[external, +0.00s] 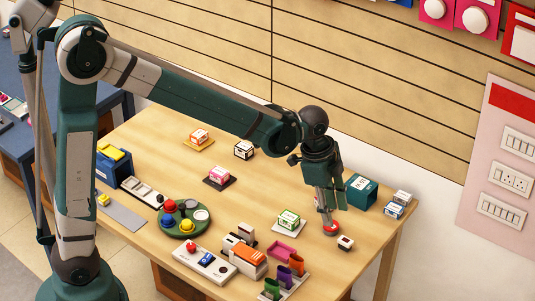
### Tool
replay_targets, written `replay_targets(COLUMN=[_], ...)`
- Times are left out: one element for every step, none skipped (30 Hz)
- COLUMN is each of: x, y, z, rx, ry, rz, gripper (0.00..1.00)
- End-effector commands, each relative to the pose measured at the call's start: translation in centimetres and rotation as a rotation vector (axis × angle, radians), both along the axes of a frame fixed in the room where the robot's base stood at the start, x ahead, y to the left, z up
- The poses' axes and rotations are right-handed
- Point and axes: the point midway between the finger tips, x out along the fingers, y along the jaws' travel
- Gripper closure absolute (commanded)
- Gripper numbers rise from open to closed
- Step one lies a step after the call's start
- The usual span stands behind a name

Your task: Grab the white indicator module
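A round dark green tray (183,232) on the wooden table holds small round modules: red, blue and yellow domes and a flat white piece (201,215) at its right side. This white piece looks most like the white indicator module, but the view is too small to be sure. My gripper (328,222) points down over the right part of the table, well to the right of the tray. Its fingertips are at or just above a small red round object (331,229); I cannot tell whether they touch it or how far apart they are.
A small white box with a dark top (345,242) lies just right of my gripper. A white-and-green box (288,219) lies left of it. A teal box (361,191) and stacked small boxes (398,204) stand near the right edge. Clear wood lies around the middle.

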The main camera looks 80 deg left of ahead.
Motion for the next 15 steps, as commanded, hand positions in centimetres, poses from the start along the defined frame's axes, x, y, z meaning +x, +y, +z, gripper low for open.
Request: replay_targets(x=[0.7,1.0,1.4,1.7,2.0,2.4,2.7,2.9,3.3,3.6,3.8,4.2,4.4,4.7,5.0], y=[0.6,0.9,1.3,1.6,1.9,2.3,2.7,3.0,3.4,3.7,4.0,4.4,4.7,5.0,5.4], z=[-0.8,-1.2,-1.8,-2.2,-2.7,-3.3,-3.8,-4.3,-4.9,-5.4,-5.8,-6.5,-7.0,-7.6,-8.3], rx=[0.000,-0.001,-0.001,-0.001,-0.002,-0.003,-0.003,-0.005,-0.006,-0.007,-0.008,-0.010,-0.011,-0.012,-0.014], ry=[0.006,0.010,0.017,0.021,0.025,0.031,0.034,0.038,0.044,0.048,0.051,0.056,0.060,0.064,0.070], rz=[-0.011,-0.019,-0.031,-0.039,-0.049,-0.059,-0.067,-0.076,-0.088,-0.096,-0.105,-0.117,-0.125,-0.134,-0.145], gripper=[0.66,0.66,0.66,0.66,0.66,0.66,0.66,0.66,0.66,0.66,0.66,0.66,0.66,0.66,0.66])
